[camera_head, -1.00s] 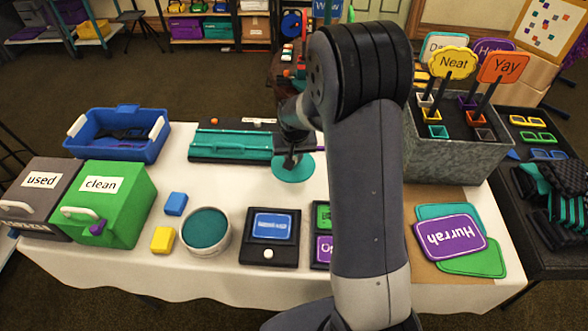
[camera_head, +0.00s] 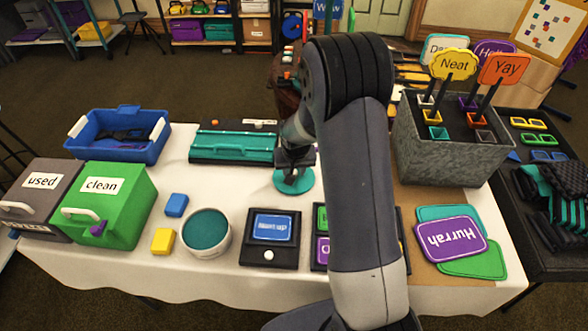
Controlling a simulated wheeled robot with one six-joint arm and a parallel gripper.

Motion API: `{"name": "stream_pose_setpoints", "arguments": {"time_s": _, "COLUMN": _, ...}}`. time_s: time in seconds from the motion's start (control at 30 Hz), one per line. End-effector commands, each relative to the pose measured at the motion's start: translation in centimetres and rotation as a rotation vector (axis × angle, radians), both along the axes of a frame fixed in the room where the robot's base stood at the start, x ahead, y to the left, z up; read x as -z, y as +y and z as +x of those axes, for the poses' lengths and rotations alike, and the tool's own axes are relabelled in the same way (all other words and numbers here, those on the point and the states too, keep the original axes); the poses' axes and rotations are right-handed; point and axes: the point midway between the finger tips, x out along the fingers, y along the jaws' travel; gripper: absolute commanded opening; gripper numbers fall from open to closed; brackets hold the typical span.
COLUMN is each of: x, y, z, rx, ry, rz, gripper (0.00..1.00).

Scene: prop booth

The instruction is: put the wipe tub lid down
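The wipe tub lid is a round teal disc (camera_head: 281,183) near the middle of the white table, left of my forearm. My gripper (camera_head: 292,174) is right over it, pointing down, and seems shut on the middle of the lid. The fingertips are small and dark, and the grip is partly hidden by the gripper itself. The lid looks roughly level, close to the table; I cannot tell whether it touches. The wipe tub (camera_head: 206,233), round and pale with a teal top surface, stands to the left and nearer the front.
Blue (camera_head: 176,204) and yellow (camera_head: 163,240) blocks sit beside the tub. Bare white tabletop surrounds the lid's front and left.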

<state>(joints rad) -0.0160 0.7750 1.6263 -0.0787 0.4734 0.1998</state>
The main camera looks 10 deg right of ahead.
Motion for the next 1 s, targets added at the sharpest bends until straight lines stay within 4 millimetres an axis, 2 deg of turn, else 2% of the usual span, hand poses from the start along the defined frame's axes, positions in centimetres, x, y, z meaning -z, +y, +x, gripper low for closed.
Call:
{"name": "stream_pose_setpoints", "arguments": {"time_s": 0.1, "x": 0.0, "y": 0.0, "z": 0.0, "rx": 0.000, "ry": 0.000, "rz": 0.000, "gripper": 0.43}}
{"name": "stream_pose_setpoints", "arguments": {"time_s": 0.3, "x": -0.1, "y": 0.0, "z": 0.0, "rx": 0.000, "ry": 0.000, "rz": 0.000, "gripper": 0.43}}
{"name": "stream_pose_setpoints", "arguments": {"time_s": 0.47, "x": -0.8, "y": 0.0, "z": -0.1, "rx": 0.000, "ry": -0.002, "rz": 0.000, "gripper": 0.43}}
{"name": "stream_pose_setpoints", "arguments": {"time_s": 1.0, "x": -9.9, "y": 0.3, "z": -2.6, "rx": -0.001, "ry": -0.003, "rz": -0.001, "gripper": 0.43}}
